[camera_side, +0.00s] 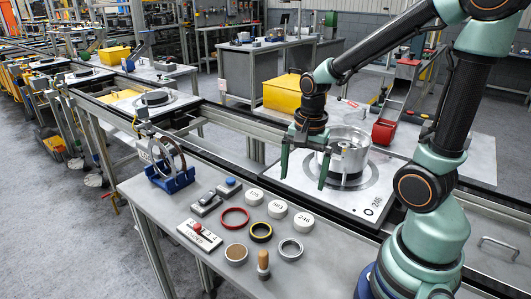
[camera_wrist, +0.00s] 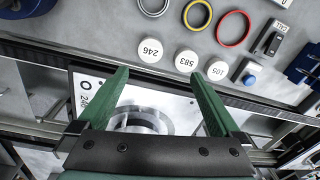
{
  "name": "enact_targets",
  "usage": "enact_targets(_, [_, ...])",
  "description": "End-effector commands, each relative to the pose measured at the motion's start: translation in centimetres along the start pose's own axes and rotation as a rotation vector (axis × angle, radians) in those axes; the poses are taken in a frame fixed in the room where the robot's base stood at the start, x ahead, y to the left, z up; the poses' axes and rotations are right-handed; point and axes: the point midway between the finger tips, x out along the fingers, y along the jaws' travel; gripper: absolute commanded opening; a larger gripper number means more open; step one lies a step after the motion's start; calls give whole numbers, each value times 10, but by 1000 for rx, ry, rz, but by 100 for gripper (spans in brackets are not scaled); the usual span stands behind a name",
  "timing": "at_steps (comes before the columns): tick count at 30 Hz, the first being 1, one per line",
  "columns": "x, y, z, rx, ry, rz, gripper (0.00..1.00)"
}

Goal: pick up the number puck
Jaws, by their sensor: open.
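Three white round number pucks lie in a row on the grey bench: the puck 246 (camera_side: 303,222), the puck 583 (camera_side: 277,208), and a third that looks like 105 (camera_side: 254,196). The wrist view also shows the puck 246 (camera_wrist: 150,50), the puck 583 (camera_wrist: 186,61) and the third puck (camera_wrist: 217,70), all beyond my fingertips. My gripper (camera_side: 303,181) is open and empty, fingers pointing down, by the near side of the pallet (camera_side: 293,183). In the wrist view my gripper (camera_wrist: 156,73) spans the pallet, which is marked 246. No puck is between the fingers.
A silver metal housing (camera_side: 347,152) stands on the pallet close behind my gripper. Red (camera_side: 234,218), yellow-black (camera_side: 261,232) and grey (camera_side: 291,249) rings, a wooden-handled tool (camera_side: 263,264) and a blue stand (camera_side: 170,179) share the bench. A rail separates bench and pallet.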

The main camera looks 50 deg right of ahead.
Motion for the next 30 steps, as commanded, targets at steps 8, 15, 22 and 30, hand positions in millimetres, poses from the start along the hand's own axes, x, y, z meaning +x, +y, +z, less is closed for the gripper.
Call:
enact_targets(8, [24,10,-8,214,-24,64,100])
enact_targets(15, [61,13,-6,213,-25,66,100])
enact_targets(22, [83,14,-6,211,-23,63,100])
enact_targets(30, [99,16,-6,210,-24,65,100])
